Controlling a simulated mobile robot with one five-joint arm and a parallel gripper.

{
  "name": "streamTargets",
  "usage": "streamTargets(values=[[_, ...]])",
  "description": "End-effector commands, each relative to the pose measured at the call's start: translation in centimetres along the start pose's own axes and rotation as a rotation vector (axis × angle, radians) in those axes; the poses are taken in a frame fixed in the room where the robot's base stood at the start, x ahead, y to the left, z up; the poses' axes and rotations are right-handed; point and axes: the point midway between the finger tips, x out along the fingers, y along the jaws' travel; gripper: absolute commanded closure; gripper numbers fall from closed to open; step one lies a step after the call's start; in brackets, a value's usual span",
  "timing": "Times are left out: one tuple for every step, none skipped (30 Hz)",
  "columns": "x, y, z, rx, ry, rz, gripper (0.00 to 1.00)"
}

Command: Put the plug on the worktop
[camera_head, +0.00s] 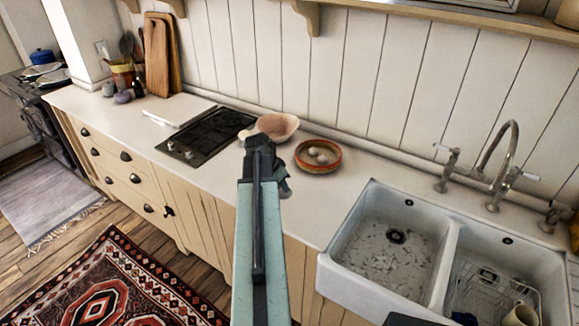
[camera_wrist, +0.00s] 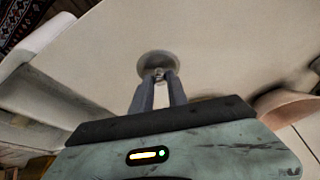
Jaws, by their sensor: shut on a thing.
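The plug (camera_wrist: 157,64) is a round grey disc held at the tips of my gripper's two fingers in the wrist view. My gripper (camera_wrist: 160,78) is shut on it. In the head view, my gripper (camera_head: 262,146) reaches out over the cream worktop (camera_head: 312,205), in front of the pinkish bowl. The plug cannot be made out clearly there. The pale worktop (camera_wrist: 225,45) fills much of the wrist view beyond the plug. I cannot tell whether the plug touches it.
A pinkish bowl (camera_head: 280,126) and an orange-rimmed bowl (camera_head: 318,168) with pale round things stand near my gripper. A black hob (camera_head: 208,134) lies left, a white double sink (camera_head: 352,200) right. Bare worktop lies in front of the bowls.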

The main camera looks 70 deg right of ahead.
Motion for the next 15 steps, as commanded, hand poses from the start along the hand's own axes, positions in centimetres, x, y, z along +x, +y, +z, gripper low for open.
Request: streamTargets(values=[[-0.4,0.9,0.4,-0.073,0.001,-0.032,1.00],[-0.5,1.0,0.5,-0.115,0.002,-0.048,1.00],[-0.6,1.1,0.6,-0.160,0.002,-0.067,1.00],[-0.6,1.1,0.6,-0.186,0.002,-0.078,1.00],[-0.6,1.1,0.6,-0.205,0.002,-0.084,1.00],[-0.6,1.1,0.6,-0.222,0.002,-0.091,1.00],[-0.6,1.1,0.6,-0.230,0.002,-0.094,1.00],[-0.6,1.0,0.6,-0.233,0.002,-0.095,1.00],[-0.5,0.8,0.5,-0.234,0.002,-0.096,1.00],[-0.4,0.6,0.3,-0.233,0.002,-0.095,1.00],[-0.2,0.2,0.1,-0.233,0.002,-0.095,1.00],[0.1,-0.6,-0.3,-0.233,0.002,-0.095,1.00],[0.3,-1.3,-0.7,-0.233,0.002,-0.094,1.00],[0.6,-2.1,-1.2,-0.232,0.002,-0.094,1.00],[1.0,-3.2,-1.8,-0.232,0.002,-0.094,1.00]])
